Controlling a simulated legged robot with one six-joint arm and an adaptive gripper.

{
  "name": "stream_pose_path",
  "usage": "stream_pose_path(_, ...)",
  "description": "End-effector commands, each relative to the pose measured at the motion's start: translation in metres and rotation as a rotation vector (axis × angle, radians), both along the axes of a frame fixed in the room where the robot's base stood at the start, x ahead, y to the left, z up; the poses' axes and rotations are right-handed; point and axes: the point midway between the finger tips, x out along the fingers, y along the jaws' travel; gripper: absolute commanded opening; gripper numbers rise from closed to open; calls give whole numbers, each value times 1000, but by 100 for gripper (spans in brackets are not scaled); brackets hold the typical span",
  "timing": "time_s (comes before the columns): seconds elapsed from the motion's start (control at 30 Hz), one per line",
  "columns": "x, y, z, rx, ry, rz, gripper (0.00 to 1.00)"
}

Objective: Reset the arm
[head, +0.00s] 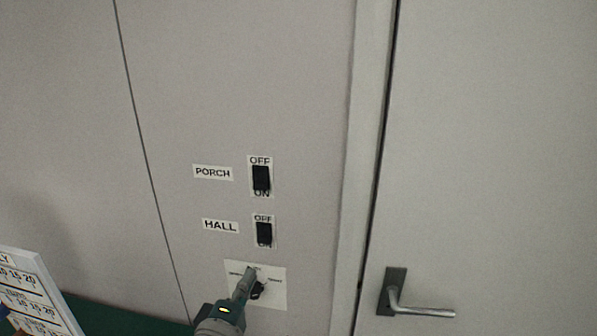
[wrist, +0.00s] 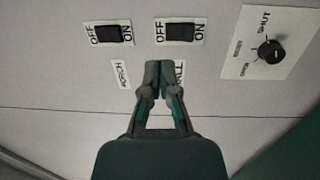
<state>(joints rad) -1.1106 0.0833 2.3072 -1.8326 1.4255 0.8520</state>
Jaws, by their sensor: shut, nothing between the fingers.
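My gripper (head: 250,272) is shut and empty. In the head view it reaches up from the bottom and covers part of the knob plate. In the wrist view its fingertips (wrist: 159,68) meet in front of the wall, partly covering the HALL label (wrist: 179,74). I cannot tell how far they stand from the wall. A black knob (wrist: 269,51) sits on a pale plate (wrist: 246,58) marked SHUT and OPEN. It also shows beside the fingers in the head view (head: 257,290).
Black rocker switches marked OFF and ON sit on the wall, PORCH (head: 261,178) above HALL (head: 264,234). A door with a lever handle (head: 420,309) is at right, past a door frame (head: 362,170). A printed board (head: 30,290) stands at lower left.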

Motion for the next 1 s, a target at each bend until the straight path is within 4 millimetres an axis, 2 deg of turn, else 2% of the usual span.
stream_pose_path(0.03,8,-28,1,18,40,-76,0)
stream_pose_path(0.13,17,-92,-4,74,166,-260,0)
stream_pose_path(0.2,15,-135,-10,129,266,-384,0)
stream_pose_path(0.3,3,-186,-22,231,404,-531,0)
stream_pose_path(0.4,-16,-225,-34,358,532,-649,0)
stream_pose_path(0.5,-38,-253,-44,513,641,-735,0)
stream_pose_path(0.6,-60,-271,-52,688,730,-786,0)
stream_pose_path(0.7,-80,-279,-56,877,790,-806,0)
stream_pose_path(0.83,-98,-280,-54,1135,814,-784,0)
stream_pose_path(1.0,-108,-276,-44,1394,780,-711,0)
